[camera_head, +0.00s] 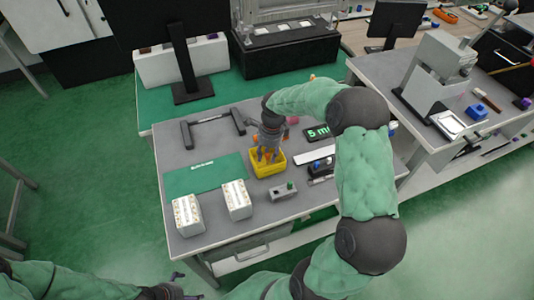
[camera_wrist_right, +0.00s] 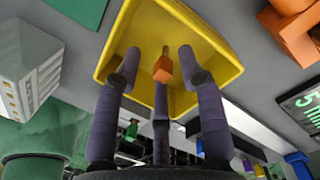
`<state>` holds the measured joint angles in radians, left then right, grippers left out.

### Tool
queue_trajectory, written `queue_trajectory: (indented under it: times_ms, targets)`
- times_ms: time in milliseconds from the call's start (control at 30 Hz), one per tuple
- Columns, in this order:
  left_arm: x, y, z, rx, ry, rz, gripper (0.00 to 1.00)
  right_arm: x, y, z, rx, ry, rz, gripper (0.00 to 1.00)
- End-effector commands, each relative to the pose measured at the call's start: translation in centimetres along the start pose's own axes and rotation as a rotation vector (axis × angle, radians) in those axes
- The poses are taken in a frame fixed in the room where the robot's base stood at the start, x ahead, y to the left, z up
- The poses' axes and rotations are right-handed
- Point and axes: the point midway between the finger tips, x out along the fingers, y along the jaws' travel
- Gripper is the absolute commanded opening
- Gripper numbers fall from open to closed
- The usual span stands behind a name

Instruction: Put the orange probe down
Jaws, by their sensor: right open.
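The orange probe (camera_wrist_right: 163,66) shows in the right wrist view inside the yellow tray (camera_wrist_right: 205,45), between my fingertips. The yellow tray (camera_head: 268,171) is on the grey table in the head view. My right gripper (camera_head: 267,152) points down into the tray from above. Its purple fingers (camera_wrist_right: 160,75) are spread open around the probe, and I see no finger closed on it. How the probe rests on the tray floor is hard to tell. My left gripper (camera_head: 178,286) is at the bottom left of the head view, off the table; its jaws are too small to read.
A green mat (camera_head: 204,175) and two white boxes (camera_head: 188,214) (camera_head: 237,200) are left of and below the tray. A grey block with a knob (camera_head: 284,191) lies just in front. A dark handle bar (camera_head: 213,126) and a display (camera_head: 317,132) are behind. My right arm covers the table's right side.

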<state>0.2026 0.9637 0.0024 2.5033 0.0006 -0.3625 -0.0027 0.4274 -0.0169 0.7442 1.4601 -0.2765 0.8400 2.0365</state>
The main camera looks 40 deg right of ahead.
Motion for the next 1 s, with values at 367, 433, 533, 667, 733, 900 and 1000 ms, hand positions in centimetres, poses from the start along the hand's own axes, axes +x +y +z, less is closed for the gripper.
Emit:
queue_trajectory:
  times_ms: [367,433,533,667,733,900,1000]
  targets:
    - [-2.3,0.8,0.1,0.0,0.0,0.0,1.0,-5.8,-0.1,0.1,0.001,-0.002,-0.004,0.4]
    - [-2.8,1.0,0.1,0.0,0.0,0.0,1.0,-7.2,0.0,0.1,0.001,-0.001,-0.003,0.4]
    - [-3.4,1.2,0.1,0.0,0.0,0.0,1.0,-9.1,0.0,0.1,0.001,-0.001,-0.003,0.4]
    - [-4.0,1.4,0.1,0.0,0.0,0.0,1.0,-10.8,0.0,0.1,0.0,0.0,-0.002,0.4]
    - [-4.2,1.5,0.2,0.0,0.0,0.0,1.0,-11.5,0.0,0.1,0.0,0.0,-0.001,0.4]
    - [-4.4,1.6,0.2,0.0,0.0,0.0,1.0,-12.3,0.0,0.1,0.0,-0.001,-0.001,0.4]
    - [-4.3,1.6,0.2,0.0,0.0,0.0,1.0,-12.3,0.0,0.1,0.0,0.0,-0.001,0.4]
